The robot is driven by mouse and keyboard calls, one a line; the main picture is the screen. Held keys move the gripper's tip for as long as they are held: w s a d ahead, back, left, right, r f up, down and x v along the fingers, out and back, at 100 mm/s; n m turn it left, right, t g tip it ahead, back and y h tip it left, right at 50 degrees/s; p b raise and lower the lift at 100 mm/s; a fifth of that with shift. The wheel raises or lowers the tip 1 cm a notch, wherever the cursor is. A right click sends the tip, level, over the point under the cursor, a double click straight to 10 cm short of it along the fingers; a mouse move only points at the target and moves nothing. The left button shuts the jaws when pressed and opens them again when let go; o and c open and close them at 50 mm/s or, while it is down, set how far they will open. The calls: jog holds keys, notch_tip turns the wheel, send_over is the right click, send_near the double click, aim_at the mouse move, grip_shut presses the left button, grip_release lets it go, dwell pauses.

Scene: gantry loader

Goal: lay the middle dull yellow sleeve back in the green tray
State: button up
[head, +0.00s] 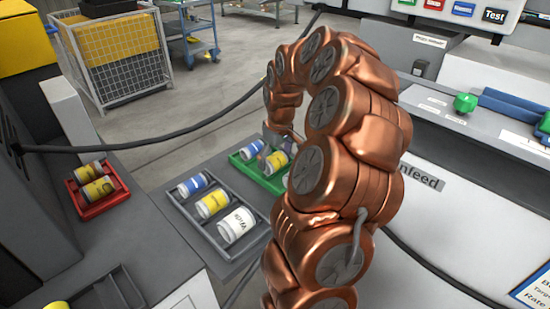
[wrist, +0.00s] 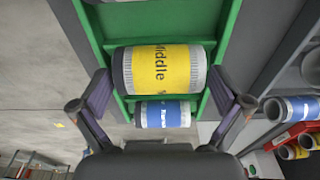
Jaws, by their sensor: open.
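The dull yellow sleeve (wrist: 160,69), printed "Middle", lies on its side across the green tray (wrist: 92,28) in the wrist view. My gripper (wrist: 164,96) is open, with one finger near each end of this sleeve and gaps showing on both sides. A smaller-looking blue sleeve (wrist: 163,114) lies beside it in the same tray. In the head view the yellow sleeve (head: 277,161) and the blue sleeve (head: 252,149) show in the green tray (head: 258,178). My arm hides the tray's right part there.
A grey tray (head: 205,236) beside the green one holds a blue, a yellow and a white sleeve. A red tray (head: 96,209) at left holds two yellow sleeves. The infeed machine (head: 450,190) stands at right. A black cable (head: 150,145) runs behind the trays.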

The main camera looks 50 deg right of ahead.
notch_tip(320, 180, up, 18)
jog(key=s+p, duration=0.1)
jog(key=p, duration=0.1)
jog(key=shift+s, duration=0.25)
dwell(0.7)
dwell(0.7)
jog(key=s+a+f+n+g+p, duration=0.1)
jog(key=s+a, duration=0.1)
jog(key=a, duration=0.9)
jog(key=s+a+f+n+p, duration=0.1)
jog(key=s+a, duration=0.2)
jog(key=a, duration=0.9)
jog(key=s+a+f+m+g, duration=0.1)
jog(key=s+a+f, duration=0.2)
jog(key=s, duration=0.5)
jog(key=s+a+f+g, duration=0.1)
jog(key=s+a+f, duration=0.3)
jog(key=s, duration=0.5)
jog(key=shift+s+a+f+m+p, duration=0.2)
jog(key=shift+a+m+p, duration=0.2)
jog(key=shift+a, duration=0.85)
